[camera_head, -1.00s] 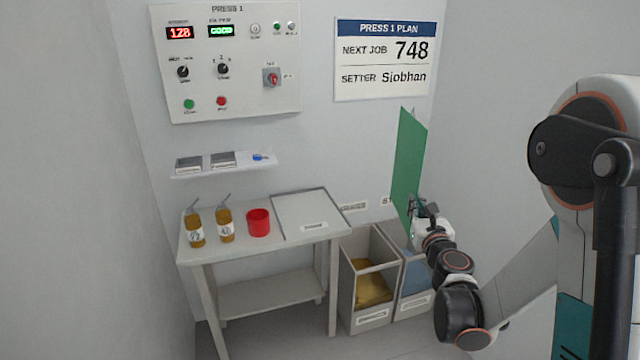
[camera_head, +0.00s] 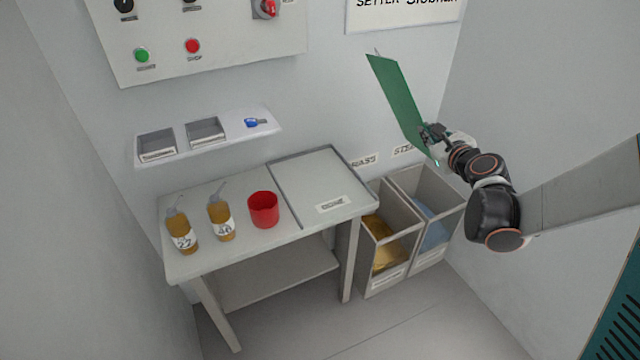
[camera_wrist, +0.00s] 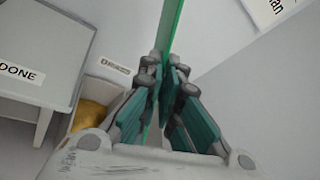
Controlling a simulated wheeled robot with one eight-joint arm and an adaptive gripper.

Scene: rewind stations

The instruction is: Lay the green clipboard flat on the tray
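The green clipboard (camera_head: 398,98) is held up in the air, standing steeply and tilted, to the right of the table. My gripper (camera_head: 432,136) is shut on its lower edge. In the wrist view the clipboard (camera_wrist: 171,30) shows edge-on between the fingers of my gripper (camera_wrist: 168,75). The tray (camera_head: 318,185) is a flat pale area with a raised rim at the table's right end and a label on its front. Nothing lies on it. The clipboard is above and to the right of the tray, apart from it.
A red cup (camera_head: 263,210) and two amber bottles (camera_head: 221,220) (camera_head: 181,232) stand on the table (camera_head: 240,245) left of the tray. A shelf (camera_head: 205,135) with small trays and a blue item is above. Two bins (camera_head: 390,245) (camera_head: 430,215) stand right of the table.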

